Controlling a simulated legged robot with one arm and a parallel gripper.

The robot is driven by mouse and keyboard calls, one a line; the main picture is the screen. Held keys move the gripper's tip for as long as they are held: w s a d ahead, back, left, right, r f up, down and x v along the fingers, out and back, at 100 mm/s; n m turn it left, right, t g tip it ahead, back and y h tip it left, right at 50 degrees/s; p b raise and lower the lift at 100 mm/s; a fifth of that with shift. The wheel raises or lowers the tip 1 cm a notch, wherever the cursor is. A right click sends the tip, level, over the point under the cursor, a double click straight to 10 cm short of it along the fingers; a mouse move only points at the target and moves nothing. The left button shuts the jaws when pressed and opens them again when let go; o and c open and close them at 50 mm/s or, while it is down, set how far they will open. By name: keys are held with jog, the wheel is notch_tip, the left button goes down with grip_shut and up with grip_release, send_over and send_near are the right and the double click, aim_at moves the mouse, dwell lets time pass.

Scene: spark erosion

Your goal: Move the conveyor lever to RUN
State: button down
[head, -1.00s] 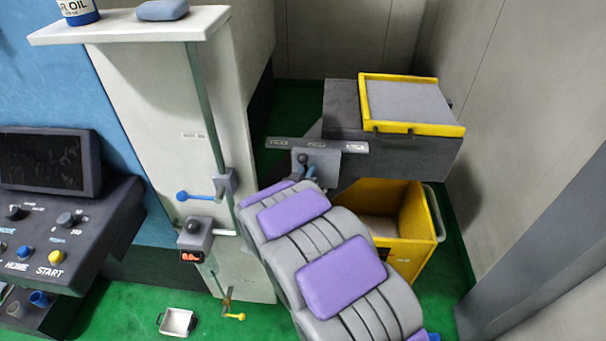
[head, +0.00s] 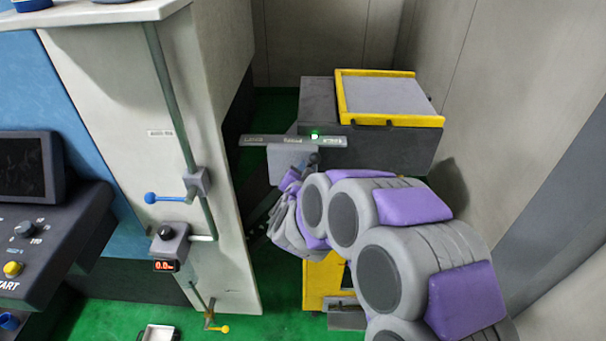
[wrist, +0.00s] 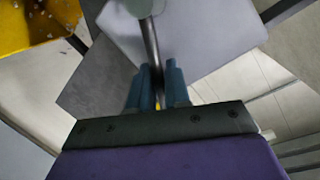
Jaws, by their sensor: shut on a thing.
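The conveyor lever has a dark knob (head: 314,158) and stands at the right edge of a grey plate (head: 288,163), below a label strip (head: 262,141) whose small lettering I cannot read surely. A green light (head: 314,134) glows on that strip, above the knob. In the wrist view the lever's thin metal rod (wrist: 152,45) runs down between the blue fingers of my gripper (wrist: 158,80). My gripper is shut on the rod, below the knob. In the head view my arm and wrist hide most of the fingers.
A dark machine with a yellow-framed tray (head: 390,122) stands behind the lever. A yellow bin (head: 318,283) is below, partly hidden by my arm. A pale column with a blue-handled lever (head: 165,198) stands left, beside a control console (head: 60,230). A small tray (head: 158,333) lies on the green floor.

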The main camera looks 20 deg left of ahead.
jog(key=shift+w+d+m, duration=0.1)
jog(key=shift+d+m, duration=0.15)
jog(key=shift+m, duration=0.15)
jog(key=c, duration=1.2)
grip_release()
jog(key=shift+w+f, duration=0.1)
jog(key=shift+s+d, duration=0.1)
jog(key=shift+s, duration=0.1)
